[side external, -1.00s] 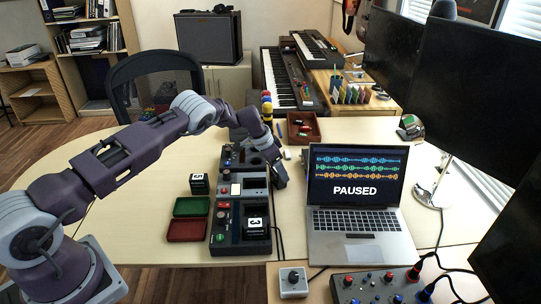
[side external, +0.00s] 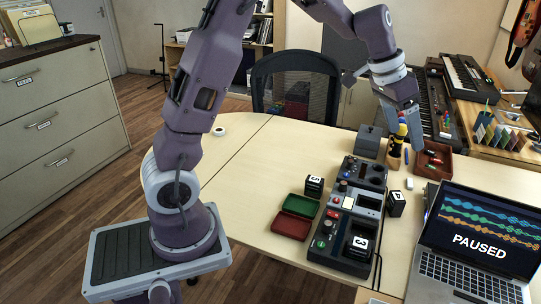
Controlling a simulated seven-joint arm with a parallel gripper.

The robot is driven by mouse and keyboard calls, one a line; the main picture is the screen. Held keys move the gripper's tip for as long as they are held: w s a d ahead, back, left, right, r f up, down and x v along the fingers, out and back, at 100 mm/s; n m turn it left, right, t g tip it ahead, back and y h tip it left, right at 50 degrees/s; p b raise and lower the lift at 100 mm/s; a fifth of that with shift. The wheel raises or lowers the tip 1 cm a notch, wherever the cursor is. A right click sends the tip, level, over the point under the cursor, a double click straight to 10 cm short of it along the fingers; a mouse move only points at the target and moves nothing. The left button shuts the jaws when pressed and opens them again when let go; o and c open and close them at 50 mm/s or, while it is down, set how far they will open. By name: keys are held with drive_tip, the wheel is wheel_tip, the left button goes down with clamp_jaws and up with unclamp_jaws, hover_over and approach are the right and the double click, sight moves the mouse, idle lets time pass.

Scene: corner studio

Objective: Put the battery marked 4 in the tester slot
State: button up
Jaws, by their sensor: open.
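The battery marked 4 (side external: 396,204) is a black block with a white label, standing on the table just right of the tester. The tester (side external: 328,243) is a long dark unit with buttons and a small screen. A battery marked 3 (side external: 357,248) sits at its front right end, seemingly in the slot. A battery marked 5 (side external: 314,187) stands left of the tester. My gripper (side external: 415,140) is open, raised behind the battery marked 4 and apart from it. Its fingers are small and partly unclear, with nothing visible between them.
A green tray (side external: 301,205) and a red tray (side external: 291,226) lie left of the tester. A pen holder (side external: 394,158) and a red-brown box (side external: 433,160) stand near my gripper. The laptop (side external: 470,240) reads PAUSED at right. The table's left part is mostly clear.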

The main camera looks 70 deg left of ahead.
drive_tip(key=s+d+r, duration=0.1)
drive_tip(key=s+r, duration=0.1)
drive_tip(key=s, duration=0.5)
drive_tip(key=s+d+r+n, duration=0.1)
drive_tip(key=s+d+r, duration=0.1)
drive_tip(key=s, duration=0.6)
drive_tip(key=s+d+r+y, duration=0.1)
drive_tip(key=s+d+r, duration=0.1)
drive_tip(key=s, duration=0.6)
drive_tip(key=shift+s+d+r, duration=0.2)
drive_tip(key=shift+s+r, duration=0.05)
drive_tip(key=shift+r, duration=0.55)
drive_tip(key=shift+o, duration=0.4)
drive_tip(key=s+a+f+n+t+y, duration=0.1)
drive_tip(key=s+f, duration=0.2)
drive_tip(key=s, duration=0.7)
drive_tip(key=shift+s+f, duration=0.15)
drive_tip(key=shift+f, duration=0.2)
